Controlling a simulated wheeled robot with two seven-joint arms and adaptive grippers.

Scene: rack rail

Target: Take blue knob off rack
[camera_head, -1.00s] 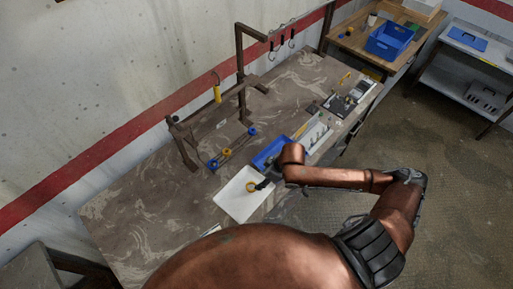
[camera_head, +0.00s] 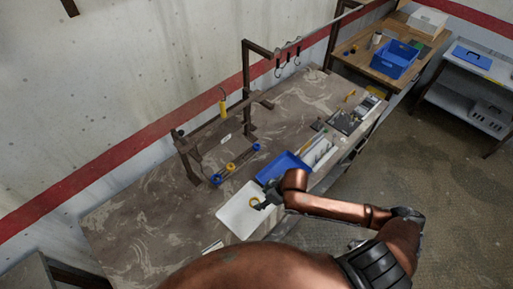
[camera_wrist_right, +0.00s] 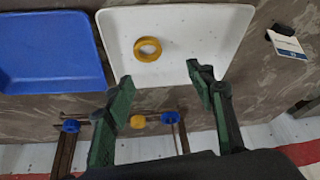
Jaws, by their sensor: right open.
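Two blue knobs sit on the low rail of the brown rack, one at its near-left end (camera_head: 215,179) and one at its far-right end (camera_head: 256,147). A yellow knob (camera_head: 230,167) sits between them. The right wrist view shows the same blue knobs (camera_wrist_right: 70,126) (camera_wrist_right: 170,117) and the yellow one (camera_wrist_right: 138,121) beyond the fingers. My right gripper (camera_wrist_right: 158,78) is open and empty. In the head view it (camera_head: 261,204) hangs over the white tray (camera_head: 237,222), beside a yellow ring (camera_head: 253,201) lying in that tray. My left gripper is out of view.
A blue tray (camera_head: 284,168) stands beside the white tray. A yellow-handled tool (camera_head: 223,107) hangs on the rack's upper bar (camera_head: 205,128). Hooks (camera_head: 287,64) hang farther back. The tabletop left of the rack is mostly clear.

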